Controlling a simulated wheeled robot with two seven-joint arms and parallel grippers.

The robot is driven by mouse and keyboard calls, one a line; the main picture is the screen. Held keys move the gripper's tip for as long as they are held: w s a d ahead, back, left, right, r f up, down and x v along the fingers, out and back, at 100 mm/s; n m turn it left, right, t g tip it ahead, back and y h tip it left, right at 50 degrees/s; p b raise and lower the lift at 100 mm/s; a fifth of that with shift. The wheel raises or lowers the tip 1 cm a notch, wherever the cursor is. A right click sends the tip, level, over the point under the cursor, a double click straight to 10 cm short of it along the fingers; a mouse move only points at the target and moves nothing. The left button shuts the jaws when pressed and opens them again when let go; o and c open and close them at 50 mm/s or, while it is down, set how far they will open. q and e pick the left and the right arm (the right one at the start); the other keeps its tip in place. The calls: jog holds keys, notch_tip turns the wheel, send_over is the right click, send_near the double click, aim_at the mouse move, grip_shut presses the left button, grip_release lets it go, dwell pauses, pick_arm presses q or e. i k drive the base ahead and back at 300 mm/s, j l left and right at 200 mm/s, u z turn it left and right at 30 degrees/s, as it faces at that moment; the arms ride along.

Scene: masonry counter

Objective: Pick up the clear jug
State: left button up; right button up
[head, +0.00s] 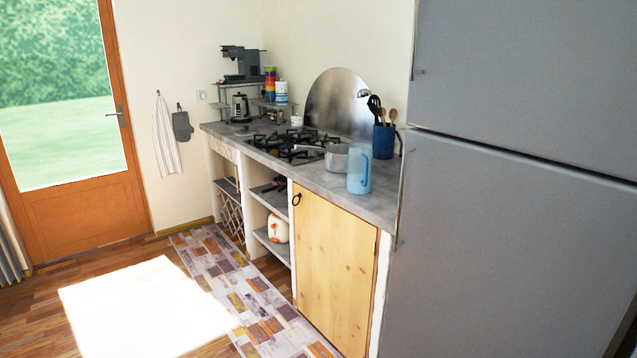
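The clear jug (358,172) is a bluish see-through jug that stands upright on the grey masonry counter (375,205), near its front edge. Its darker blue handle shows on its upper right side. It stands just right of a metal saucepan and overlaps it in the picture. Neither of my grippers shows in the head view.
A saucepan (337,157) with its handle pointing left sits beside the black gas hob (290,146). A blue utensil pot (384,141) stands behind the jug. The grey fridge (520,220) rises close on the right. The floor before the counter, with a patterned rug (235,285), is clear.

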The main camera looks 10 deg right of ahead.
aim_at(360, 165)
jog(key=i+j+z, duration=0.1)
jog(key=i+z, duration=0.3)
jog(key=i+j+z, duration=0.2)
jog(key=z, duration=0.15)
jog(key=i+j+z, duration=0.55)
jog(key=z, duration=0.2)
jog(key=i+j+z, duration=0.3)
jog(key=j, duration=0.25)
jog(key=j+z, duration=0.35)
jog(key=j, duration=0.15)
jog(key=i+j+z, duration=0.1)
jog(key=j+z, duration=0.2)
jog(key=j, duration=0.3)
